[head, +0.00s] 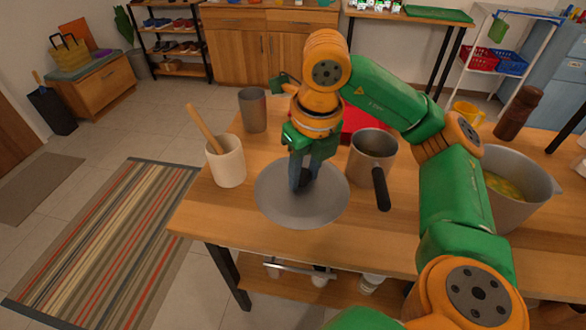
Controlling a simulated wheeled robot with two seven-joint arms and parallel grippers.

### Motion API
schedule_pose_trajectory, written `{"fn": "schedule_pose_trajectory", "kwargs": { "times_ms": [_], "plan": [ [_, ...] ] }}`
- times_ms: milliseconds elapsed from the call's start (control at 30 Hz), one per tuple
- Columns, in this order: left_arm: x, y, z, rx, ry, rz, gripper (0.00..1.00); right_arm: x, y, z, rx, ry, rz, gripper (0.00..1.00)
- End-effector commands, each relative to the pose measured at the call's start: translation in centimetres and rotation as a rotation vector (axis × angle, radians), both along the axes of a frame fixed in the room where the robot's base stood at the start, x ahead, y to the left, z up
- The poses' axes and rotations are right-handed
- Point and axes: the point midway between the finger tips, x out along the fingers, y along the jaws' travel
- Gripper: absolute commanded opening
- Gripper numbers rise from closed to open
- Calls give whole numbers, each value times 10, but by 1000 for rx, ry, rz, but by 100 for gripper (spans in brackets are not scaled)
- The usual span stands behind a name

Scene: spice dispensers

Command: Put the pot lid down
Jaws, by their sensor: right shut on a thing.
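The pot lid (301,208) is a flat, round grey disc at the front of the wooden table (400,225). My right gripper (301,184) points down at its centre and is shut on its knob, which is mostly hidden by the fingers. I cannot tell whether the lid touches the table or is just above it. A grey pot with a black handle (372,155) stands open to the right of the lid. My left gripper is not in view.
A cream crock (226,162) with a wooden tool stands left of the lid, and a grey cup (253,110) behind it. A red item (362,122) lies behind the pot. A larger pot with yellowish food (512,195) stands at the right.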

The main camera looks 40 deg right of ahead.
Motion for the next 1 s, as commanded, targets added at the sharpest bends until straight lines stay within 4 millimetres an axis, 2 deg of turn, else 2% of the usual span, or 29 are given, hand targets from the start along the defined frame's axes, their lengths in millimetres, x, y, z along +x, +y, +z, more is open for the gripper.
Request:
{"fn": "schedule_pose_trajectory", "kwargs": {
  "times_ms": [33,100,200,433,600,967,1000],
  "plan": [
    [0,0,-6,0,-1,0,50,16,0,-12,6,8,1,0],
    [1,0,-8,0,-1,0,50,39,-2,-22,5,7,1,0],
    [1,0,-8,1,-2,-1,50,60,-5,-45,1,8,1,0],
    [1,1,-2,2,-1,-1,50,87,-8,-76,0,3,2,0],
    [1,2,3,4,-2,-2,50,87,-8,-104,-2,2,4,0],
    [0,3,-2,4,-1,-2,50,88,-8,-112,-1,-1,3,0],
    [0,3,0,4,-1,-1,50,88,-8,-110,-1,-1,3,49]
  ]
}}
